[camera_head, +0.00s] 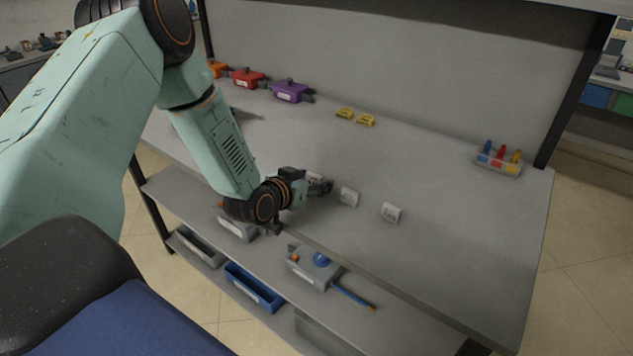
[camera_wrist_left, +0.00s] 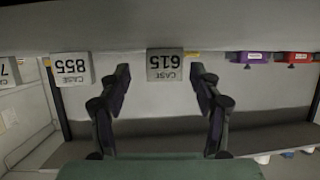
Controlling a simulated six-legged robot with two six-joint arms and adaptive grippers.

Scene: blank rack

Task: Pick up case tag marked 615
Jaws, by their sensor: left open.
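The case tag marked 615 (camera_wrist_left: 165,65) is a small pale block with dark print, upside down in the wrist view. It stands between the fingertips of my left gripper (camera_wrist_left: 160,84), which is open, with a gap on each side. In the head view this gripper (camera_head: 320,186) is low over the front of the bench top and seems to hide the 615 tag. A similar tag marked 855 (camera_wrist_left: 71,69) stands beside it. A third tag, partly cut off, shows a 7 (camera_wrist_left: 9,72). My right gripper is not in view.
Two pale tags (camera_head: 349,197) (camera_head: 391,212) stand just right of the gripper on the grey bench (camera_head: 455,245). Two yellow pieces (camera_head: 355,117), a purple box (camera_head: 290,91) and a red box (camera_head: 248,78) are behind. A tray (camera_head: 497,167) with coloured items stands at right.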

